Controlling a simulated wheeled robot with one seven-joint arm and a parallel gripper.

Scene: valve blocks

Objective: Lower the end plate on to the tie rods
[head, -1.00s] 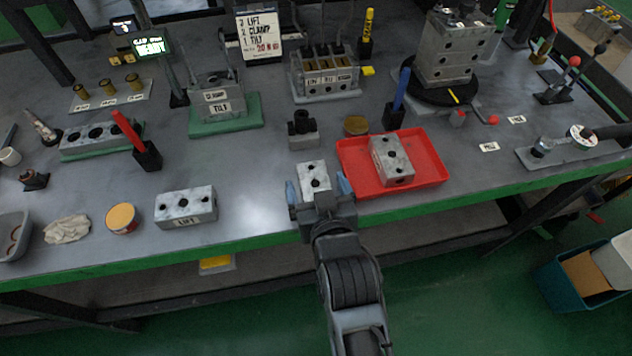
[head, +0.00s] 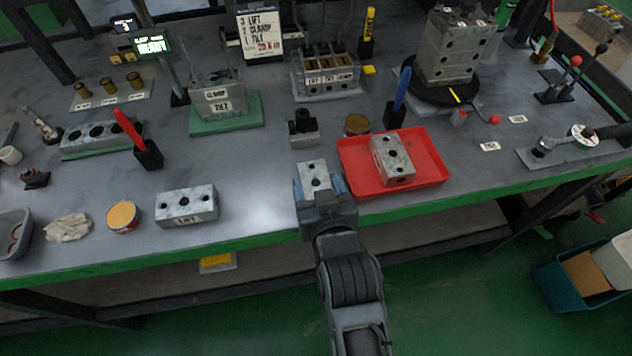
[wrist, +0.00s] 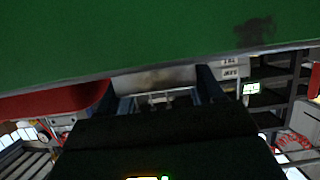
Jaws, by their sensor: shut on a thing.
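A grey metal block with dark holes, which looks like the end plate (head: 313,173), stands near the table's front edge, left of the red tray. My gripper (head: 318,186) is shut on it from the front, with a blue-grey finger on each side. Whether the plate still touches the table is not clear. A row of grey valve sections (head: 327,83) with labels stands at the back middle, with thin upright rods above it that look like the tie rods (head: 323,38). In the wrist view my dark fingers show, but the plate is hard to make out.
A red tray (head: 436,170) holding another grey block (head: 393,157) is close on the right. A dark fitting (head: 303,127) stands just behind the plate. A blue marker (head: 400,90) stands upright in its holder.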

